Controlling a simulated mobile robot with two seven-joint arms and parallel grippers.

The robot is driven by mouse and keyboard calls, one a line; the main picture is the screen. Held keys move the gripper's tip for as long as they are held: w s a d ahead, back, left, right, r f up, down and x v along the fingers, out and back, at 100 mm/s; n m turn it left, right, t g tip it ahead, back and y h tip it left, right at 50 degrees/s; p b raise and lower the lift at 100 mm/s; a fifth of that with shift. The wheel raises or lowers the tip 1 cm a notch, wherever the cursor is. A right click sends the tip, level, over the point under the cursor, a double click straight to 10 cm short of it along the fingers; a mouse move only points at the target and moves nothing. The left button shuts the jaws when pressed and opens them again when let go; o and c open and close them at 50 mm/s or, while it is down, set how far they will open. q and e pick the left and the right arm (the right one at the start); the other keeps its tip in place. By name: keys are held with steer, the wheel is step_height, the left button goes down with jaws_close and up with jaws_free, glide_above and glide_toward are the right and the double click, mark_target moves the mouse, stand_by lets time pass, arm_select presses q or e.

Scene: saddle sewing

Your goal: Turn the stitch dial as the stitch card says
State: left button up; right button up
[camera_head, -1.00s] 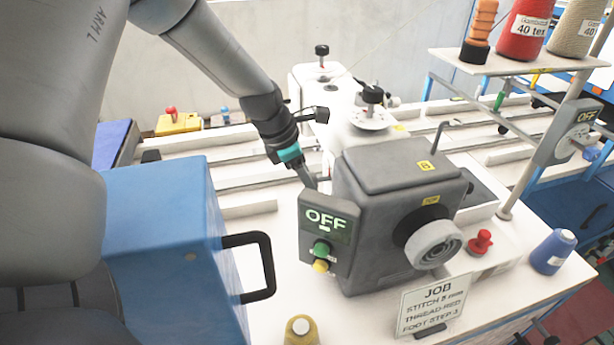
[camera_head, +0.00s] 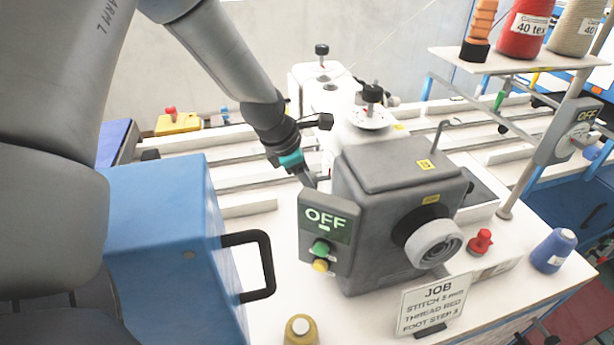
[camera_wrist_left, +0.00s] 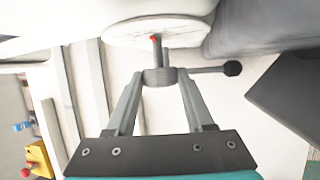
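The stitch card (camera_head: 431,306) stands in front of the machine and reads JOB, STITCH, THREAD RED and FOOT STEP; its digits are too blurred to be sure of. My left gripper (camera_head: 310,181) is behind the OFF panel (camera_head: 328,222), beside the grey machine head (camera_head: 400,165). In the left wrist view, its fingertips (camera_wrist_left: 161,78) lie on both sides of a grey knob (camera_wrist_left: 158,77) and appear to touch it. A stem joins this knob to a white disc (camera_wrist_left: 130,31) with a red mark. Its scale is not readable. My right gripper is not in view.
A rod with a black ball (camera_wrist_left: 232,68) sticks out to the right beside the knob. A blue box with a black handle (camera_head: 268,265) stands left of the machine.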

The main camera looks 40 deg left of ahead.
arm_select(q)
steer(key=o, duration=0.4)
steer(key=p+v, duration=0.2)
steer(key=v, duration=1.3)
steer(key=shift+s+r, duration=0.1)
steer(key=shift+s, duration=0.05)
